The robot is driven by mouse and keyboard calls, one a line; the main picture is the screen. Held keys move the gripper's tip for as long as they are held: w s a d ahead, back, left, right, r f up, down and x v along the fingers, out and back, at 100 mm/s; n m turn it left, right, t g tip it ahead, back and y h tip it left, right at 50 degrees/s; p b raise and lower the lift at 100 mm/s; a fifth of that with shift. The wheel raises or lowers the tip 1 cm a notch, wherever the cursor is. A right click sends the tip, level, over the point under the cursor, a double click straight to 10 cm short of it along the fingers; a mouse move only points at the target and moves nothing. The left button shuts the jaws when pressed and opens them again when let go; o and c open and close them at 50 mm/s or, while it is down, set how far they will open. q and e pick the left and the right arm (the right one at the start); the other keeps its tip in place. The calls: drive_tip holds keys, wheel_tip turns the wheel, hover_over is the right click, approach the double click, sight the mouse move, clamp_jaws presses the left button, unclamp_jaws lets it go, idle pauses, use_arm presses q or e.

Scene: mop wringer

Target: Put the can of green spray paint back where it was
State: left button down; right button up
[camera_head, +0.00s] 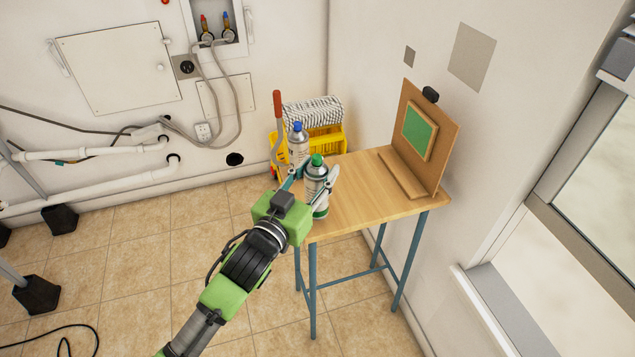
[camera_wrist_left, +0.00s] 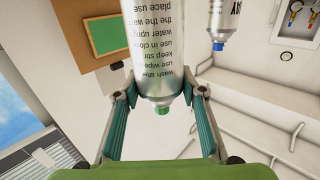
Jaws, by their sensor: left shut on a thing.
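The can of green spray paint (camera_head: 317,187), silver with a green cap, is upright at the left end of the small wooden table. In the left wrist view the same can (camera_wrist_left: 155,55) shows large with printed text, its cap pointing down in the picture. My left gripper (camera_head: 315,174) is shut on the can, one finger on each side just below the cap. I cannot tell whether the can's base touches the tabletop. A can with a blue cap (camera_head: 298,146) stands just behind it; it also shows in the left wrist view (camera_wrist_left: 221,22). My right gripper is not in view.
The wooden table (camera_head: 360,205) has clear room in its middle. A cardboard stand with a green panel (camera_head: 418,134) is at its right back. A yellow mop wringer (camera_head: 325,140) with a red-handled lever is behind the table, near the wall.

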use_arm(q)
drive_tip(key=shift+w+d+f, duration=0.1)
drive_tip(key=shift+w+f, duration=0.15)
drive_tip(key=shift+f, duration=1.7)
drive_tip(key=c, duration=1.3)
unclamp_jaws()
drive_tip(key=b+v, duration=0.1)
drive_tip(key=v, duration=1.1)
